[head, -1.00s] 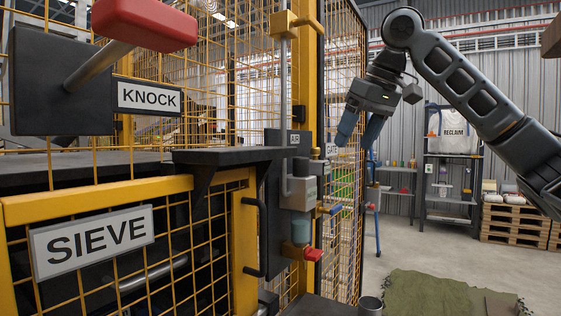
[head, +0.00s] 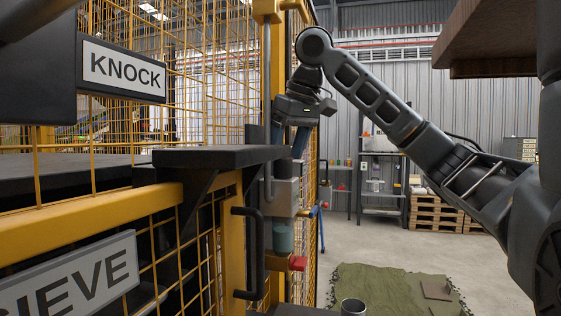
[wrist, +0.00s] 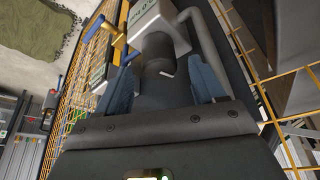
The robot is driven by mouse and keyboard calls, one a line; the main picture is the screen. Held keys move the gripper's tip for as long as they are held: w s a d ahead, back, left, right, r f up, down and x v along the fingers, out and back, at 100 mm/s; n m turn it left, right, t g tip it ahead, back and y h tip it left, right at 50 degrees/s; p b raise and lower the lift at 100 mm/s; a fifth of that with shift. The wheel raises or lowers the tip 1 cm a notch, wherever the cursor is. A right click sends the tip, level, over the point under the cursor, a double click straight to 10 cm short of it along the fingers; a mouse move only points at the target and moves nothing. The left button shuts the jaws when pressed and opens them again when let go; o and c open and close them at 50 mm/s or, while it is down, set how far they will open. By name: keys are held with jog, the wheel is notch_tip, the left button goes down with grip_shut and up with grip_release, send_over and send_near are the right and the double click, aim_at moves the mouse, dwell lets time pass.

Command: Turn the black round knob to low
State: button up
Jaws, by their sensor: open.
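The black round knob (wrist: 165,92) shows in the wrist view as a dark cylinder with a small pale mark near its edge. It sits at the grey regulator box (wrist: 160,28), which carries a small printed label. My gripper (wrist: 163,85) is open, with one blue finger on each side of the knob; contact cannot be told. In the head view my gripper (head: 290,148) points down just above the regulator box (head: 284,197). The knob is not clearly visible there, and no low marking can be read.
A grey pipe (head: 267,178) runs close to the gripper's left. A black shelf (head: 215,157) and yellow mesh cage (head: 180,85) are at left. Open floor (head: 385,245) is at right.

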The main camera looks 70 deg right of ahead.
aim_at(283, 160)
jog(key=shift+x, duration=1.55)
jog(key=c, duration=1)
jog(key=shift+c, duration=0.2)
